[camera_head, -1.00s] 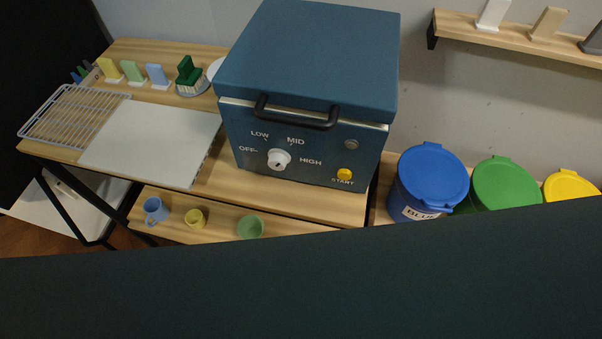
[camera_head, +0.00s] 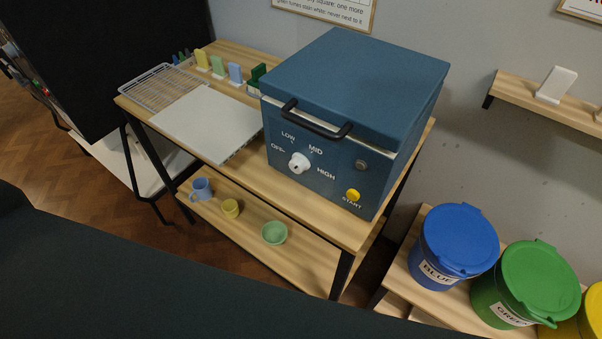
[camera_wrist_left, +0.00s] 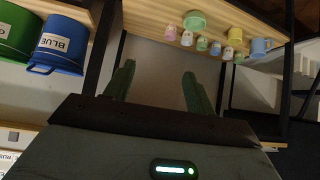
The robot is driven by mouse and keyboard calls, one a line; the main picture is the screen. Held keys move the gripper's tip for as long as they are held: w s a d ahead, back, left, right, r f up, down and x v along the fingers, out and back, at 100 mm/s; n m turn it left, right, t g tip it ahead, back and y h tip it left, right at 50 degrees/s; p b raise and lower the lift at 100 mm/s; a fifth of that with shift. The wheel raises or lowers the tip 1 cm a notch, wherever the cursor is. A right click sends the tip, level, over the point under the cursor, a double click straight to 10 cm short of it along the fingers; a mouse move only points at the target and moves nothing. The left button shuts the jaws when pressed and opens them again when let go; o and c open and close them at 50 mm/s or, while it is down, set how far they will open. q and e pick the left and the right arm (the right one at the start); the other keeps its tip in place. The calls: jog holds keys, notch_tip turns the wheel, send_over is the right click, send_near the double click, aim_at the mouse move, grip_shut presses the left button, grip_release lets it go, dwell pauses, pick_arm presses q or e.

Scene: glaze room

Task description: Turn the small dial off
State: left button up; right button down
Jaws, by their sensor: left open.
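The small dial (camera_head: 299,163) is a white round knob on the front of a blue kiln-like box (camera_head: 345,95). The labels OFF, LOW, MID and HIGH stand around it. Its pointer is too small to read surely. My left gripper (camera_wrist_left: 158,72) shows only in the left wrist view, with two green fingers wide apart and nothing between them. It is away from the dial, which that view does not show. My right gripper is in neither view.
A yellow START button (camera_head: 353,195) sits right of the dial. A white board (camera_head: 207,122) and wire rack (camera_head: 165,88) lie left of the box. Cups, including a green bowl (camera_head: 274,232), stand on the lower shelf. Blue (camera_head: 460,240) and green (camera_head: 540,283) buckets stand at right.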

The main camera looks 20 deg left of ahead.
pick_arm(q)
jog(key=w+d+r+m+t+h, duration=0.2)
jog(key=w+r+m+t, duration=0.15)
jog(key=w+r, duration=0.8)
jog(key=m+t+h, duration=0.2)
jog(key=m+t, duration=0.2)
send_near(295, 168)
jog(key=w, duration=0.1)
jog(key=p+x, duration=0.1)
jog(key=x, duration=0.2)
jog(key=p+x, duration=0.1)
jog(key=x, duration=0.3)
jog(key=shift+s+d+r, duration=0.1)
jog(key=shift+d+r, duration=0.1)
jog(key=shift+w+d+f, duration=0.15)
jog(key=shift+w+d, duration=0.1)
jog(key=shift+w, duration=0.4)
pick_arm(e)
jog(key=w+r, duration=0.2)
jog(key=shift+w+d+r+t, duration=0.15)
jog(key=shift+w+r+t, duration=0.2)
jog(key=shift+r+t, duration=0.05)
pick_arm(q)
jog(key=c, duration=0.8)
